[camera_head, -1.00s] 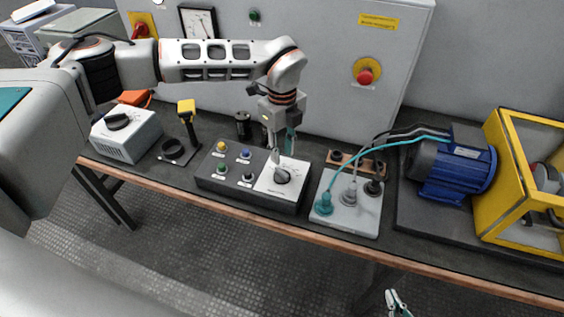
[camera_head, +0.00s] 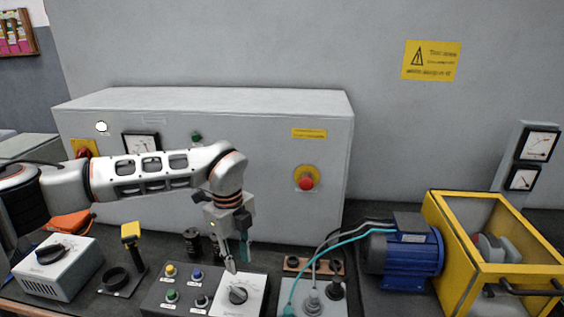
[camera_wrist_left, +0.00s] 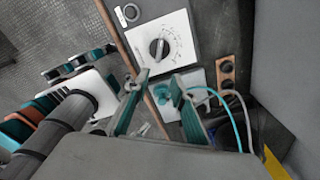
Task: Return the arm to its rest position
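My left gripper (camera_head: 236,262) hangs fingers-down from its bent arm, just above the white dial panel (camera_head: 222,307) of the button box. In the left wrist view its two fingers (camera_wrist_left: 157,108) stand apart with nothing between them, so it is open and empty. The black dial knob (camera_head: 238,295) sits below the fingertips in the head view; whether they touch it is hard to tell there. The knob also shows in the left wrist view (camera_wrist_left: 159,49), clear of the fingers. Teal-tipped parts, probably my right gripper (camera_wrist_left: 78,64), show over the floor; their opening is unclear.
The socket plate (camera_head: 327,305) with its teal cable, the blue motor (camera_head: 405,262) and the yellow frame (camera_head: 437,218) stand to the right. A yellow-topped handle (camera_head: 131,232) and a grey dial box (camera_head: 70,276) stand to the left. The grey cabinet (camera_head: 270,150) rises behind.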

